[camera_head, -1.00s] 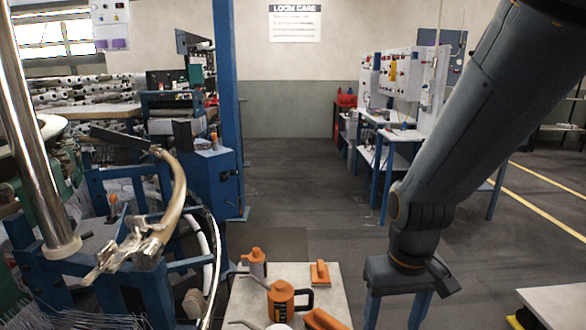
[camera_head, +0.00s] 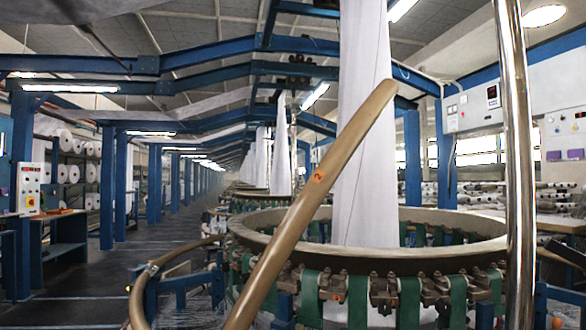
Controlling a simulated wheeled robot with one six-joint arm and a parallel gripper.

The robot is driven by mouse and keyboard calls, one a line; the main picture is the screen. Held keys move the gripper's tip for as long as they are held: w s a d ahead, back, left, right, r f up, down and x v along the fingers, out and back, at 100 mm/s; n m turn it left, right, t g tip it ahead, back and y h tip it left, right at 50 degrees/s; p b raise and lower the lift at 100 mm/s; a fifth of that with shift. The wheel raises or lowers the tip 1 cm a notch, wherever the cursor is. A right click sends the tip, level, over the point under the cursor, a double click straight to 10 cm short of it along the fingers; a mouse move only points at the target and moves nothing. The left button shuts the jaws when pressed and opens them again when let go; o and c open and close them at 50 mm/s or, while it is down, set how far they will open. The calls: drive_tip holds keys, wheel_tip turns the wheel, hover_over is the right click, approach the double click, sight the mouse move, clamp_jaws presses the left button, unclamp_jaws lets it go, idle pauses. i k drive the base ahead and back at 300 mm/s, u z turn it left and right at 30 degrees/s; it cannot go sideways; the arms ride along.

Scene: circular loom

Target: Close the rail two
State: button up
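Rail two (camera_head: 300,205) is a tan, slightly curved bar with an orange tag marked "2". It slants from the lower middle of the picture up to the right, with its free upper end in front of the white fabric. It crosses in front of the loom's round ring (camera_head: 440,225) and does not lie along it. Its lower end runs out of the bottom of the picture. My gripper is not in view.
Another curved tan rail (camera_head: 140,295) is low at the left of the loom. A shiny upright pole (camera_head: 518,170) stands close at the right. White fabric (camera_head: 362,130) rises from the ring's middle. An aisle (camera_head: 95,290) is open at the left.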

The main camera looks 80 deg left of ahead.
sight(270, 262)
drive_tip(key=u, duration=0.05)
drive_tip(key=k, duration=0.15)
drive_tip(key=z, duration=1.55)
drive_tip(key=i, duration=0.7)
drive_tip(key=u, duration=4.45)
drive_tip(key=i, duration=0.5)
drive_tip(key=z, duration=0.05)
drive_tip(key=k, duration=0.5)
drive_tip(key=u, duration=0.8)
drive_tip(key=i, duration=0.25)
drive_tip(key=u, duration=0.05)
